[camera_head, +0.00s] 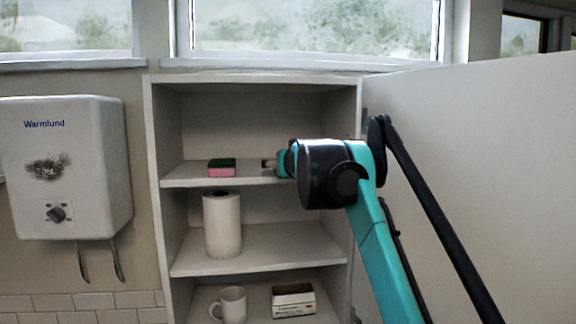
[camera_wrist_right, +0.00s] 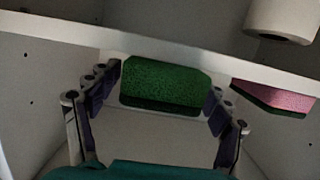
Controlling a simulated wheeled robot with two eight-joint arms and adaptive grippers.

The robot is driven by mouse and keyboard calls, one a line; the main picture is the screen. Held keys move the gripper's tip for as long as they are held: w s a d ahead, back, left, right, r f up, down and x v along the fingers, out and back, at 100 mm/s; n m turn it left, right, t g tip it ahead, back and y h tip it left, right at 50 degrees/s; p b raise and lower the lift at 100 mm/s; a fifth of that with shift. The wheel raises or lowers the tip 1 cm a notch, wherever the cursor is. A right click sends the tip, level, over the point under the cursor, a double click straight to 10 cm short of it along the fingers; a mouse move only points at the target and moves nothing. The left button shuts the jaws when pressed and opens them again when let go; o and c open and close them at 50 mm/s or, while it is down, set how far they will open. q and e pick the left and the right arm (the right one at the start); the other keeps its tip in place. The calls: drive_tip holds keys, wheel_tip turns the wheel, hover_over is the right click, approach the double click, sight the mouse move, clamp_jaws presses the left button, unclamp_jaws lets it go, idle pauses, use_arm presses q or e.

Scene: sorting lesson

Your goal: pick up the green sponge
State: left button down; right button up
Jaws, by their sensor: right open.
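The green sponge (camera_wrist_right: 165,84) shows in the right wrist view between the two fingers of my right gripper (camera_wrist_right: 164,88). The fingers are spread open, one on each side of it, near its ends. I cannot tell whether they touch it. In the head view my right gripper (camera_head: 269,163) is at the upper shelf, right of a pink sponge, and the green sponge is hidden there behind my gripper and arm. My left gripper is not in view.
A pink sponge with a dark green layer (camera_head: 221,168) lies left on the upper shelf (camera_head: 190,181); it also shows in the wrist view (camera_wrist_right: 274,97). Below are a paper roll (camera_head: 222,225), mug (camera_head: 230,304) and small box (camera_head: 293,301). The cabinet door (camera_head: 480,150) stands right.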

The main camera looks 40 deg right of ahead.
drive_tip(key=v, duration=1.2)
drive_tip(key=shift+s+a, duration=0.1)
